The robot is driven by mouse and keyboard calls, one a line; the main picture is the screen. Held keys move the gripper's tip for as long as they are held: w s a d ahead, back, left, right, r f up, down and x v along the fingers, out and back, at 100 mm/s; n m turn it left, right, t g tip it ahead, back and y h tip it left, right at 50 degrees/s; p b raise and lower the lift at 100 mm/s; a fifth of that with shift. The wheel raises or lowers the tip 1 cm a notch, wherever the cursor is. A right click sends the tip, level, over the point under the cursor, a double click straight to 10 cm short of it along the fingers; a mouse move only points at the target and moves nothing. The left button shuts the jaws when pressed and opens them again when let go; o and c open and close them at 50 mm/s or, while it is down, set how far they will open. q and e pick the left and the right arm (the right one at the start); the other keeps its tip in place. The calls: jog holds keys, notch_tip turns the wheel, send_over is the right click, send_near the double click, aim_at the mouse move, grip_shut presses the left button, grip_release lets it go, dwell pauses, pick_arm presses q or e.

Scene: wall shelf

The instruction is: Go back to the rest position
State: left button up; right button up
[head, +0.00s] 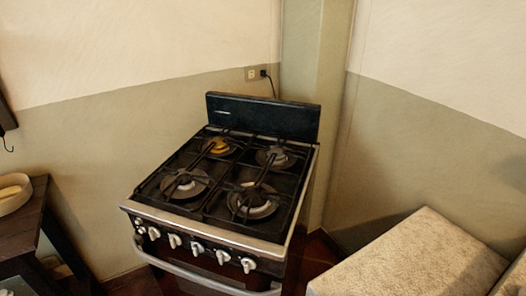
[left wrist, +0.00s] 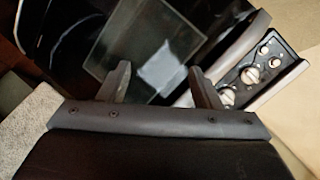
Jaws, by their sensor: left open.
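My left gripper (left wrist: 160,88) shows in the left wrist view with its two dark fingers spread apart and nothing between them. Beyond the fingers is the dark glass front of the stove (left wrist: 115,45), with its knob panel (left wrist: 265,68) at the right. The gap between fingers and stove is hard to judge. In the head view the stove (head: 225,185) stands against the wall with its burners bare, apart from a small yellowish thing (head: 219,147) on the back left one. Neither gripper shows in the head view, and my right gripper is in no view.
A dark wooden table (head: 35,215) with a pale round bowl (head: 14,193) stands at the left edge. A pale speckled block or counter (head: 415,260) stands at the lower right. A wall socket (head: 252,73) with a plugged cable is behind the stove.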

pick_arm(q)
jog(key=s+a+f+n+g+y, duration=0.3)
jog(key=s+f+n, duration=0.35)
jog(key=f, duration=0.55)
jog(key=s+d+f+n+g, duration=0.2)
jog(key=s+f+g, duration=0.1)
jog(key=s, duration=0.4)
jog(key=s+d+f+n+g, duration=0.2)
jog(key=s+f+n+g, duration=0.1)
jog(key=s+f, duration=0.3)
jog(key=s+d+f+n+g, duration=0.2)
jog(key=s+f+g, duration=0.2)
jog(key=s, duration=0.6)
jog(key=shift+s+d+f, duration=0.25)
jog(key=shift+d+f, duration=0.15)
jog(key=shift+f, duration=0.05)
jog(key=shift+n, duration=0.25)
